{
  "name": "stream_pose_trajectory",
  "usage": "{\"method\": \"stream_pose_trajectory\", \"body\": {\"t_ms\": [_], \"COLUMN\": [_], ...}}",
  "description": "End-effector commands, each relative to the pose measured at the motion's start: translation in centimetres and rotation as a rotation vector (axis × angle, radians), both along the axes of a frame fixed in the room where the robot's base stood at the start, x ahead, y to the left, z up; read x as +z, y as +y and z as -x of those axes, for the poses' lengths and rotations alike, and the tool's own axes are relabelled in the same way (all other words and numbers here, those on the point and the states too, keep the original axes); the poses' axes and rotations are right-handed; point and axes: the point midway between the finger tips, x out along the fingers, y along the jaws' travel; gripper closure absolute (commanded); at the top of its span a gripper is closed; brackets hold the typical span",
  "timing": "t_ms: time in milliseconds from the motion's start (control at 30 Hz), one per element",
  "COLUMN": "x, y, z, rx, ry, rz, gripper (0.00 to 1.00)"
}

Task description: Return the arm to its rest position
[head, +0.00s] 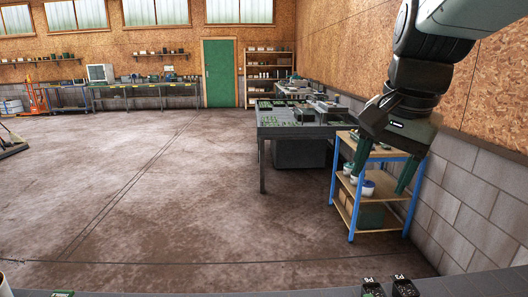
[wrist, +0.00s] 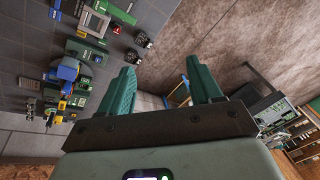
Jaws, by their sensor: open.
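My arm comes in from the upper right of the head view. My gripper (head: 380,184) hangs below the wrist with its two green fingers apart and nothing visible between them. It appears in front of the blue-framed shelf, high above the floor; the distance to the shelf is unclear. The wrist view shows the same gripper (wrist: 160,66) open, with bare floor and part of a blue-framed shelf beyond the fingers. No object touches the fingers.
A dark bench top (wrist: 30,30) holds several small parts in the wrist view. In the head view, a grey table (head: 285,131) with green items stands beyond the blue-framed shelf (head: 356,226). A block wall (head: 470,205) is at right. Open floor lies left and centre.

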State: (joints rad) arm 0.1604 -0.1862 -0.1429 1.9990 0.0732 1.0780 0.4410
Motion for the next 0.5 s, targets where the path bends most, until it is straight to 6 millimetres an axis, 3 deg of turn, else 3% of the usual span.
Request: {"method": "stream_pose_trajectory", "body": {"t_ms": [33,100,233,300,500], "x": [0.1,-0.4,-2.1,-3.0,-3.3], "y": [2.7,5.7,9.6,10.8,9.8], "z": [2.0,4.5,9.0,10.9,12.8], "rx": [0.144,0.344,0.671,0.805,0.761], "ry": [-0.031,-0.067,-0.126,-0.148,-0.219], "rz": [0.04,0.104,0.235,0.299,0.308], "gripper": [0.36,0.36,0.36,0.36,0.36]}}
